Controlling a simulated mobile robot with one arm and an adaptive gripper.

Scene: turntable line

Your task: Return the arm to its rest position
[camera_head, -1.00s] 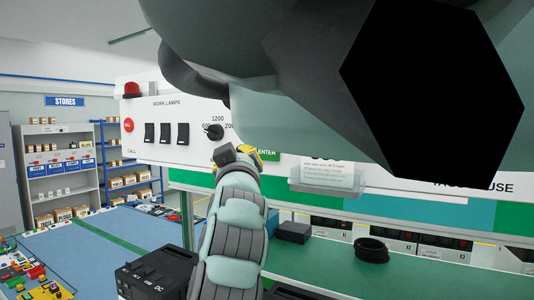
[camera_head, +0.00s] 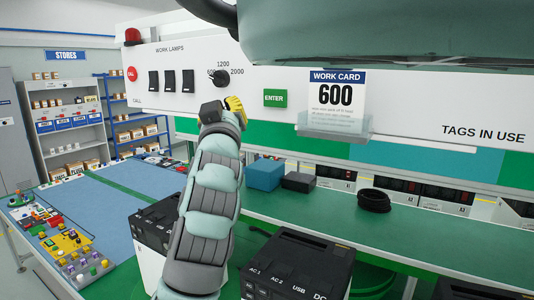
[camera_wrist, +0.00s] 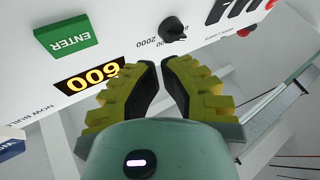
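My gripper (camera_head: 236,107) is in front of the white panel (camera_head: 430,110), below the black dial (camera_head: 220,78) and left of the green ENTER button (camera_head: 275,98). In the wrist view its two yellow fingers (camera_wrist: 158,66) lean together, tips nearly touching, with nothing between them. That view also shows the dial (camera_wrist: 173,30), the ENTER button (camera_wrist: 66,34) and a lit display reading 600 (camera_wrist: 90,76). My padded forearm (camera_head: 208,190) rises from the bottom of the head view. One of my links hides the panel's top right.
A work card (camera_head: 336,92) reading 600 sits in a clear holder. The green bench (camera_head: 330,210) carries a blue box (camera_head: 264,174), a dark box (camera_head: 298,182) and a black coil (camera_head: 374,200). Black power units (camera_head: 290,265) stand near my forearm. A blue-topped table (camera_head: 110,210) is left.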

